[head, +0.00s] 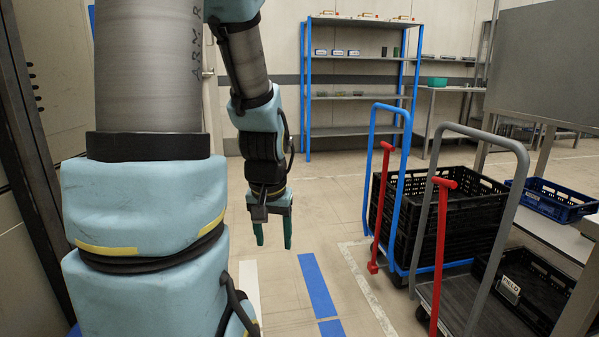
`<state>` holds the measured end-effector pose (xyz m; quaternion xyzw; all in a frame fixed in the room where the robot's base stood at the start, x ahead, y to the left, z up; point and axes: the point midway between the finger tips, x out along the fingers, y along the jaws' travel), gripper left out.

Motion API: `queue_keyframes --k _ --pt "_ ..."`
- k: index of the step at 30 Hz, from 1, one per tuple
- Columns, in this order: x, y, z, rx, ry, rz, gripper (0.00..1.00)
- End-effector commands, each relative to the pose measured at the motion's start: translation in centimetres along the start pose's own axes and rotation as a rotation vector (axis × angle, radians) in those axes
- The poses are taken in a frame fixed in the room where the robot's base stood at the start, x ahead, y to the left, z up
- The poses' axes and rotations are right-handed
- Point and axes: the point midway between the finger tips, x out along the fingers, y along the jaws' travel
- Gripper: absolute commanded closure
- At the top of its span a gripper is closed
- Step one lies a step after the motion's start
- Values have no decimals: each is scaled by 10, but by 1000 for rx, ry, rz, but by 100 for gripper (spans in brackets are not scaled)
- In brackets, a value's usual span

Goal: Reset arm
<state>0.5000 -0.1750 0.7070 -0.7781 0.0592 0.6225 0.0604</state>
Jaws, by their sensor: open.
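My arm comes in from the top left in the head view, with thick pale blue joints and grey links. It bends down to my gripper (273,228), which hangs in the air with its green fingers pointing at the floor. The two fingers stand apart with nothing between them. The gripper touches nothing that I can see. Part of the forearm is cut off by the top edge of the picture.
Right of my gripper stand a blue-handled cart (404,150) with black crates (440,215) and a grey-handled cart (514,200) with a low black crate (540,285). A blue crate (548,198) sits on a table at right. A blue shelf (306,100) stands behind. Floor below the gripper is clear.

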Motion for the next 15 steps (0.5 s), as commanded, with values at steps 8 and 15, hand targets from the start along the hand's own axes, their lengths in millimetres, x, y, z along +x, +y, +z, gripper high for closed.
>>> queue_keyframes --k 8,15 --pt "-53 -6 33 -74 -84 12 39" --pt "-109 -7 19 -73 -82 12 39"
